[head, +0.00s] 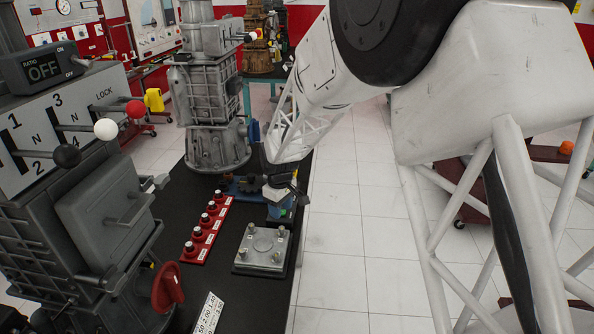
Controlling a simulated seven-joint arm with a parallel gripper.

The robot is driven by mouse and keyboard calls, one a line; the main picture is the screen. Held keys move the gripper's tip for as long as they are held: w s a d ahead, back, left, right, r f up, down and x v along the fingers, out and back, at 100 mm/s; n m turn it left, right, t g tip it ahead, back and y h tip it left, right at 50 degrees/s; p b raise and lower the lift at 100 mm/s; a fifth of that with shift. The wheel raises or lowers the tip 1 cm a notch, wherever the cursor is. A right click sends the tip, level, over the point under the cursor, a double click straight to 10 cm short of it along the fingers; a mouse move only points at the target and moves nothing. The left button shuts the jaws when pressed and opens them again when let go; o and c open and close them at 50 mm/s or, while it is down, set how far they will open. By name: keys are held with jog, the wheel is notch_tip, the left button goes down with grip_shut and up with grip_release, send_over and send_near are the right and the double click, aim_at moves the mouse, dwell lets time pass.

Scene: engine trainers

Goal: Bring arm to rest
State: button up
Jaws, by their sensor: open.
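My white arm (320,75) reaches in from the upper right, over the right edge of the black bench (260,308). At its lower end, my gripper (284,192) shows small and dark, open, beside blue parts at the bench's right edge. Its fingers are hard to make out at this size. I cannot tell whether it touches the blue parts. I see nothing held in it.
A grey gear-lever unit (85,215) with an OFF display (43,68) stands at left. A tall grey gearbox (212,95) stands behind. A red strip of knobs (207,228) and a metal plate with posts (262,248) lie on the bench.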

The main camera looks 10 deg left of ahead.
jog(key=shift+r, duration=0.1)
jog(key=s+d+r+m+t, duration=0.1)
jog(key=s+d+r+m, duration=0.2)
jog(key=s+d+r, duration=0.6)
jog(key=s+d+r+m, duration=0.3)
jog(key=s+d+r, duration=0.5)
jog(key=d, duration=0.4)
jog(key=s+d+r+m, duration=0.1)
jog(key=s+d+m, duration=0.1)
jog(key=s+d, duration=0.2)
jog(key=s+d+r+m+t, duration=0.1)
jog(key=s+d, duration=0.3)
jog(key=s, duration=0.6)
jog(key=s+d+r+m, duration=0.2)
jog(key=s+d+m, duration=0.1)
jog(key=s, duration=0.4)
jog(key=shift+s+d+t, duration=0.25)
jog(key=shift+d+t, duration=0.05)
jog(key=shift+d, duration=0.15)
